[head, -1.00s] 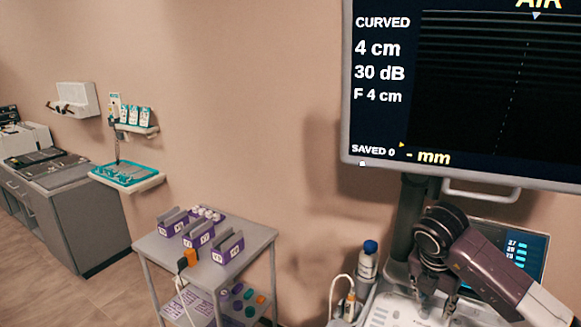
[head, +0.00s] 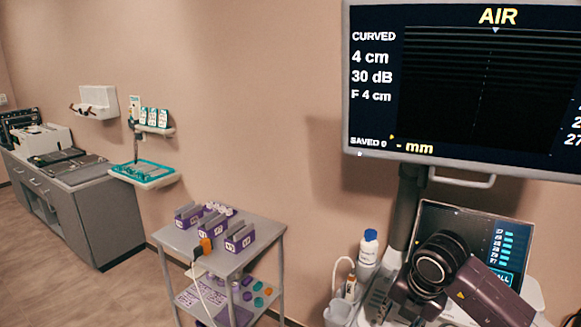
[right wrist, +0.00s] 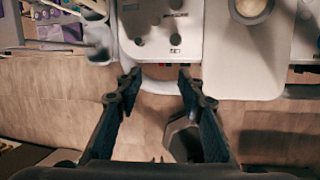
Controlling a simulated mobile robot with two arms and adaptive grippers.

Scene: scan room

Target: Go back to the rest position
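My right arm comes into the head view from the lower right, in front of the ultrasound console, with its dark wrist joint beside the console's small touch screen (head: 480,245). Its fingers are mostly cut off by the bottom edge there. In the right wrist view my right gripper (right wrist: 159,76) is open, with two dark fingers apart and nothing between them. Its tips show near the front edge and pale handle of the console (right wrist: 155,40). My left gripper is not in view.
A large monitor (head: 440,140) reads AIR, above the console. A bottle (head: 368,248) stands at the console's left side. A grey trolley (head: 262,232) carries purple boxes. A grey counter (head: 105,215) and a wall shelf with a teal tray (head: 145,171) are farther left. Floor between them is clear.

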